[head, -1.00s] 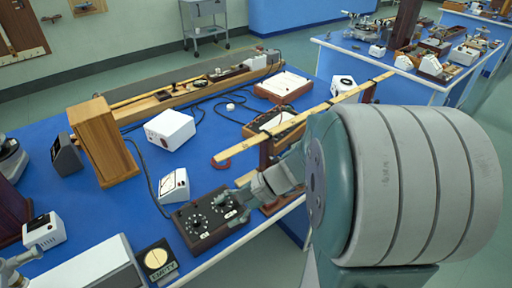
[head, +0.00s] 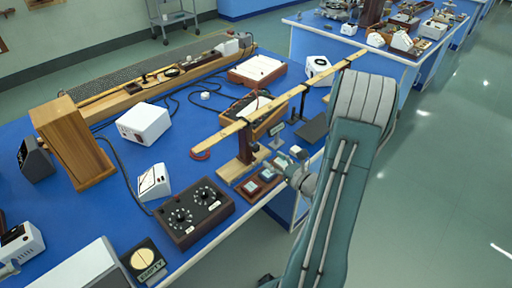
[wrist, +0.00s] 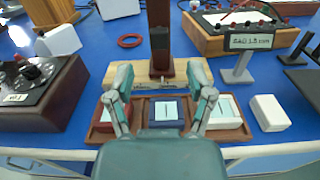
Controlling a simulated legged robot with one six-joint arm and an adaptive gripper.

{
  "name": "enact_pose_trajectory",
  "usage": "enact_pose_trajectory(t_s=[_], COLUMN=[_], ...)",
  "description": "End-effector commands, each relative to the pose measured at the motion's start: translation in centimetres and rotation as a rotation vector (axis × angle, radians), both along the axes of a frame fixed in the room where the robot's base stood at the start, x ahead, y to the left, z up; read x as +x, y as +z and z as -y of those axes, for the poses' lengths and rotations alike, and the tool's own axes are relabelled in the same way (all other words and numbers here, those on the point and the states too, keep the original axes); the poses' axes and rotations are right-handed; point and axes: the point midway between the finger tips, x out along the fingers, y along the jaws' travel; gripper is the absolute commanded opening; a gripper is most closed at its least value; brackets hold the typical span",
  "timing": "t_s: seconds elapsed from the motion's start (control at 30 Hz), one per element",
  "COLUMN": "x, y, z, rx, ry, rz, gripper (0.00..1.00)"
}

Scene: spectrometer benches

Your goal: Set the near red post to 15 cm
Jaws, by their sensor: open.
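The near dark red post (head: 246,146) stands upright on a wooden base (head: 232,170) under the near part of a long wooden beam (head: 285,100). In the wrist view the post (wrist: 160,35) rises behind my gripper from its base (wrist: 105,75), with the top out of frame. Its scale marks are too small to read. My gripper (wrist: 162,82) is open and empty, its fingers apart, in front of the post and over a brown tray (wrist: 108,132). In the head view my gripper (head: 290,165) is partly hidden.
A small sign (wrist: 252,40) reading roughly "SAG 1.5 mm" stands right of the post. A white block (wrist: 268,112) is right of the tray. A dial box (head: 190,215) sits to the left. A red ring (head: 200,154) lies near the beam's near end.

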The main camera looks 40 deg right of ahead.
Motion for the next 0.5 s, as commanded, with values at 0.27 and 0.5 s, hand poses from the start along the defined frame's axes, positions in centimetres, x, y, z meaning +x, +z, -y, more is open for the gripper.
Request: enact_pose_trajectory(t_s=[0.27, 0.5], x=[5.3, 7.9], y=[0.0, 0.0], z=[-0.6, -0.7], rx=[-0.001, -0.001], ry=[0.007, 0.004], rz=[0.000, 0.000], gripper=[0.69, 0.69])
